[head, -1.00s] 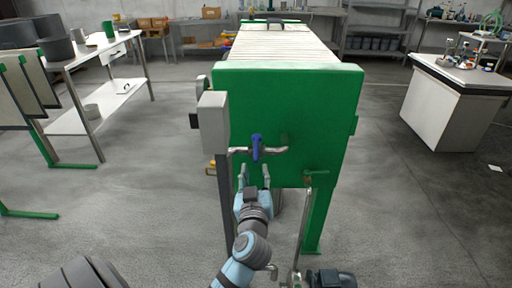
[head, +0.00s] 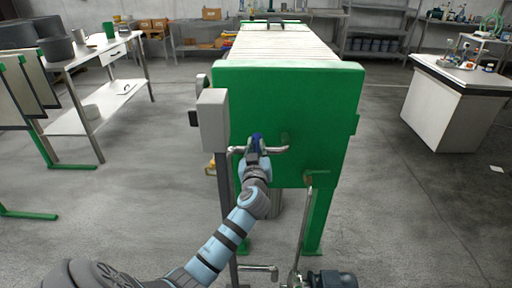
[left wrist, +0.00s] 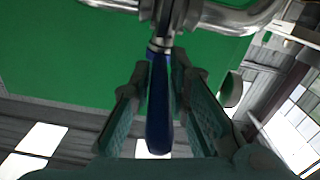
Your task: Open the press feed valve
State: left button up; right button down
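The press feed valve is on a short silver pipe (head: 279,149) in front of the green press end plate (head: 300,100). Its blue lever handle (head: 256,138) stands crosswise to the pipe. My left gripper (head: 256,155) is at the valve and partly hides the handle. In the left wrist view, the blue handle (left wrist: 159,115) lies between the two fingers of my left gripper (left wrist: 162,75). The fingers look open around it, with narrow gaps beside the handle; contact is not clear. My right gripper is not in view.
A grey box on a post (head: 213,120) stands just left of the valve. A thin upright pipe (head: 303,225) and a dark motor (head: 333,279) are below right. A white table (head: 100,110) is at the left, a white cabinet (head: 452,105) at the right.

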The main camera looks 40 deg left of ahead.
pick_arm(q)
grip_shut()
jog(key=shift+s+a+m+t+h, duration=0.1)
jog(key=shift+a+m+t+h, duration=0.1)
jog(key=shift+m+t+h, duration=0.15)
jog(key=shift+s+a+m+t+h+p, duration=0.15)
jog(key=shift+m+t+h+p, duration=0.25)
jog(key=shift+h, duration=0.25)
jog(key=o, duration=0.6)
grip_release()
jog(key=shift+o, duration=0.2)
jog(key=v, duration=1.2)
